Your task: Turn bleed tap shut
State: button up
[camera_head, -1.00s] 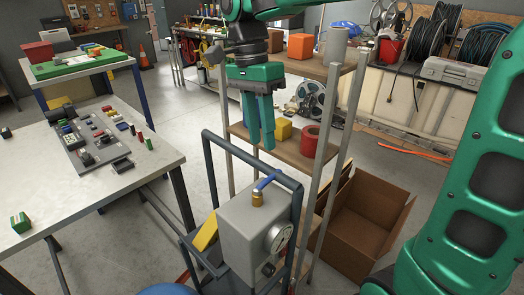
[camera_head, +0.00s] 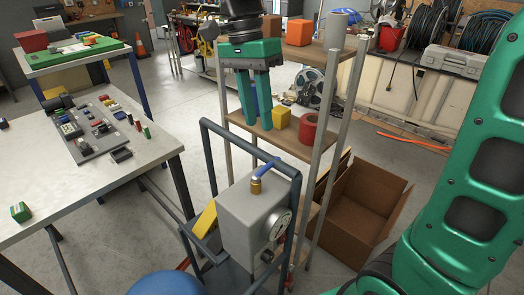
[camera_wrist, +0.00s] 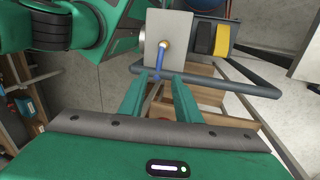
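The bleed tap has a blue lever (camera_head: 266,168) on a brass stem (camera_head: 256,187), on top of a grey box (camera_head: 243,212) inside a dark tubular frame. The lever slants up and to the right in the head view. My gripper (camera_head: 258,126) hangs above the tap with its green fingers pointing down, apart and empty. In the wrist view my gripper (camera_wrist: 159,77) is open, and the blue lever (camera_wrist: 159,62) appears just beyond the gap between the fingertips. I see no contact with the lever.
The frame's dark top bar (camera_head: 243,136) passes close by the tap. A shelf (camera_head: 270,128) behind holds a yellow block (camera_head: 281,117) and a red roll (camera_head: 308,129). A cardboard box (camera_head: 358,205) stands at right. A worktable (camera_head: 110,170) is at left.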

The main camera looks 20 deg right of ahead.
aim_at(266, 165)
jog(key=f, duration=0.3)
jog(key=s+f, duration=0.1)
jog(key=f, duration=0.3)
jog(key=s+d+f, duration=0.1)
jog(key=f, duration=0.2)
jog(key=shift+f, duration=0.3)
jog(key=shift+c, duration=0.6)
